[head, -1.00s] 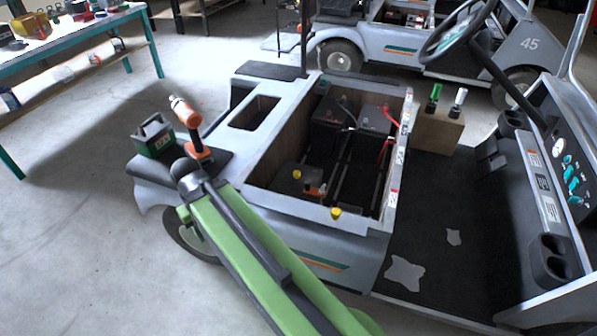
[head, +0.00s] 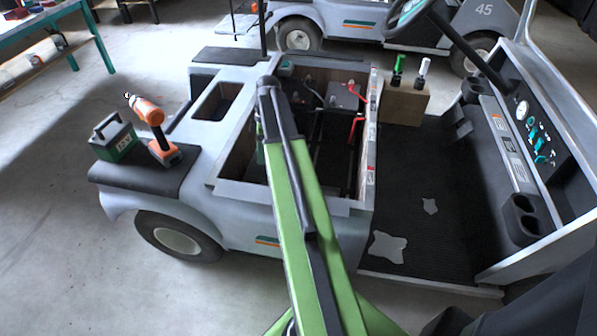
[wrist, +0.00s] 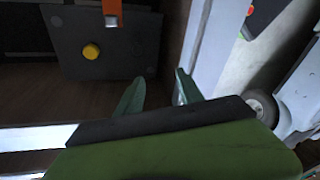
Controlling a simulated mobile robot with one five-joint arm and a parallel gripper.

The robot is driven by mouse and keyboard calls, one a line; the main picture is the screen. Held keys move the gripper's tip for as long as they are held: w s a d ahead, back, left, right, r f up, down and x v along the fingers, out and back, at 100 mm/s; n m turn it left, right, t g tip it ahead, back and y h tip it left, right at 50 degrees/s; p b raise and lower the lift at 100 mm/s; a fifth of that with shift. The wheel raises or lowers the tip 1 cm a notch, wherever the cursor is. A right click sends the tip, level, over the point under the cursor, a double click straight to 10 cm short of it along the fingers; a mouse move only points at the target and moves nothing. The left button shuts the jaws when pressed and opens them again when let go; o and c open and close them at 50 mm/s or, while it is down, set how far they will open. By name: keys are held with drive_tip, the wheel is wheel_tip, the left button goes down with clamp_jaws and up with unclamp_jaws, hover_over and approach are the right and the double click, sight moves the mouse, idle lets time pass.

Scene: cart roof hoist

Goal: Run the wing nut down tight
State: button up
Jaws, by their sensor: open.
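I cannot pick out a wing nut for certain in either view. In the wrist view, a dark battery-like block (wrist: 75,62) carries a round yellow cap (wrist: 91,52). An orange piece with a metal tip (wrist: 112,14) is at the top edge, beside the cap. My gripper (wrist: 159,82) is open and empty, with its two green fingers spread below and to the right of the cap in the picture. In the head view my arm covers part of the open battery bay (head: 235,163), and my fingers are hidden.
The cart's pale body panel (head: 290,196) rims the bay. An orange drill (head: 150,118) and a green box (head: 115,140) stand on the rear deck at left. A wooden block (head: 404,103) with green and white handled tools is at right. A red cable (head: 354,128) shows inside the bay.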

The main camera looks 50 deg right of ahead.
drive_tip(key=s+d+n+t+y, duration=0.1)
drive_tip(key=s+d+n, duration=0.25)
drive_tip(key=d, duration=0.65)
drive_tip(key=s+d+n, duration=0.2)
drive_tip(key=s+d, duration=0.2)
drive_tip(key=d, duration=0.6)
drive_tip(key=b+x, duration=0.5)
drive_tip(key=a+b+x, duration=0.1)
drive_tip(key=b+x, duration=1)
drive_tip(key=x, duration=0.1)
drive_tip(key=shift+w+a+r, duration=0.1)
drive_tip(key=shift+a+r, duration=0.1)
drive_tip(key=shift+r, duration=0.05)
drive_tip(key=shift+r, duration=0.1)
clamp_jaws()
drive_tip(key=shift+d, duration=0.1)
